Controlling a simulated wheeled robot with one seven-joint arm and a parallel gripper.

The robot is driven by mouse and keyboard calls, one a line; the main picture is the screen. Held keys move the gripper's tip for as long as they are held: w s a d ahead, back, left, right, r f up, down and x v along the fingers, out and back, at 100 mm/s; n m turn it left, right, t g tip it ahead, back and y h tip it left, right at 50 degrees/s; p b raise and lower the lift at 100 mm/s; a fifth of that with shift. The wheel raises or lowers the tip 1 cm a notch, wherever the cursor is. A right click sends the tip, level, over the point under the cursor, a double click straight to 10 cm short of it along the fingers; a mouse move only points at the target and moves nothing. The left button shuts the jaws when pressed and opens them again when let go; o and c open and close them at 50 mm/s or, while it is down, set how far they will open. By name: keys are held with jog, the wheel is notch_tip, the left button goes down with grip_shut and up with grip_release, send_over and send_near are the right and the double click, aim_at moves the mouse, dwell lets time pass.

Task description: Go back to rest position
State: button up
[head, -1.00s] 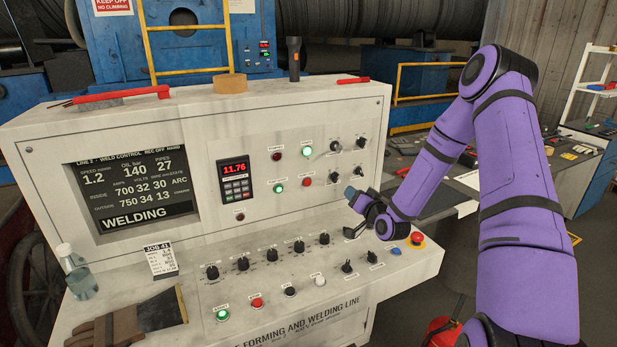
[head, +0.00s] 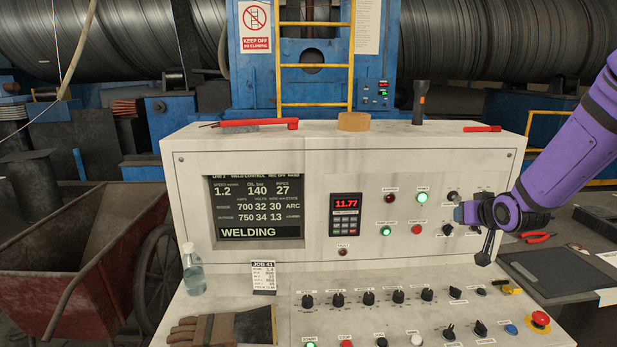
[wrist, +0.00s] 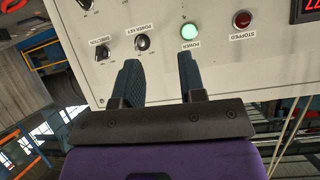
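My gripper (head: 461,213) is at the right side of the control console (head: 260,165), in front of its upright panel, at the end of my purple arm. In the wrist view my gripper (wrist: 160,78) shows two dark blue fingers with a gap between them and nothing held. Beyond the fingers are a lit green power lamp (wrist: 189,31), a power key switch (wrist: 142,42) and a direction switch (wrist: 102,51). The fingers appear apart from the panel, though the exact distance is hard to tell.
The sloping desk below carries several black knobs (head: 368,298) and a red emergency button (head: 540,319). A torch (head: 419,103) stands on the console top. A side table with pliers (head: 538,237) is at the right.

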jog(key=s+a+r+g, duration=0.2)
jog(key=s+r, duration=0.3)
jog(key=s, duration=0.6)
jog(key=s+a+r+g, duration=0.2)
jog(key=s+a+r, duration=0.1)
jog(key=s, duration=0.9)
jog(key=s+a+r+g, duration=0.2)
jog(key=s+r, duration=0.4)
jog(key=s, duration=0.6)
jog(key=shift+s+a+r+n+g, duration=0.15)
jog(key=shift+a+r+n+g, duration=0.2)
jog(key=shift+a, duration=0.5)
